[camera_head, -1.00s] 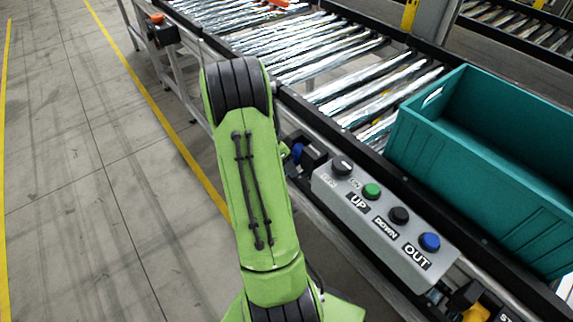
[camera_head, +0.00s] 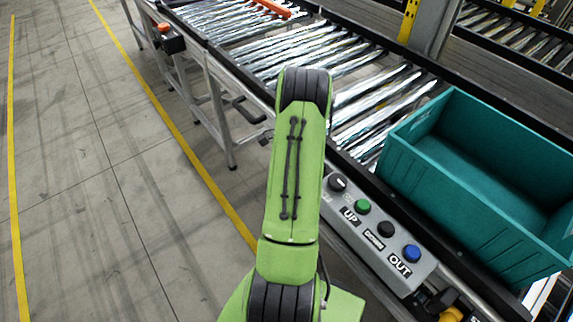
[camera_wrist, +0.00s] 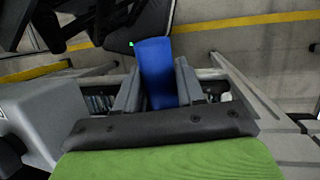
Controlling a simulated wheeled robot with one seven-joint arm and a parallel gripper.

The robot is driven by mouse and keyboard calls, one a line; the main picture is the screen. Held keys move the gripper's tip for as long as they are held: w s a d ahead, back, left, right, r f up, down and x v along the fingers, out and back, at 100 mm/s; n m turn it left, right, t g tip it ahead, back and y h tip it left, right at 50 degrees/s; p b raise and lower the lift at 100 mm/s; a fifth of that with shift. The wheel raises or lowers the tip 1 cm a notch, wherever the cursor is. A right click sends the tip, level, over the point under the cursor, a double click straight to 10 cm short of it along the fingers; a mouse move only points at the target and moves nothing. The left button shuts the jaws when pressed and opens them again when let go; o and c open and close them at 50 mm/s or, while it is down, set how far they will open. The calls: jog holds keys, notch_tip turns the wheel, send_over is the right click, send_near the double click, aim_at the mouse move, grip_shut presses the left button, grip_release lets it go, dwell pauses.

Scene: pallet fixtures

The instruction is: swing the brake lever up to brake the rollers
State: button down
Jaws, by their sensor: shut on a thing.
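The brake lever shows as a blue grip (camera_wrist: 157,62) in the wrist view, running up from between the two fingers. My gripper (camera_wrist: 158,88) is shut on this blue grip, with one grey finger on each side of it. In the head view my green arm hides both the gripper and the lever. The shiny rollers (camera_head: 300,50) lie in the conveyor frame beyond my arm, and more of them show to its right.
A grey control box (camera_head: 368,230) with several knobs and buttons is fixed to the conveyor's near side. A teal crate (camera_head: 408,172) stands on the conveyor at right. An orange piece (camera_head: 272,8) lies at the far end. The floor at left is clear.

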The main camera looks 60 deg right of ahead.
jog(key=shift+d+r+t+y+p, duration=0.2)
jog(key=shift+r+t+y+p, duration=0.25)
jog(key=shift+y+p, duration=0.5)
jog(key=c, duration=0.8)
grip_release()
jog(key=shift+r, duration=0.1)
jog(key=p+v, duration=0.3)
jog(key=v, duration=1.2)
jog(key=shift+d+r, duration=0.1)
jog(key=shift+r, duration=0.2)
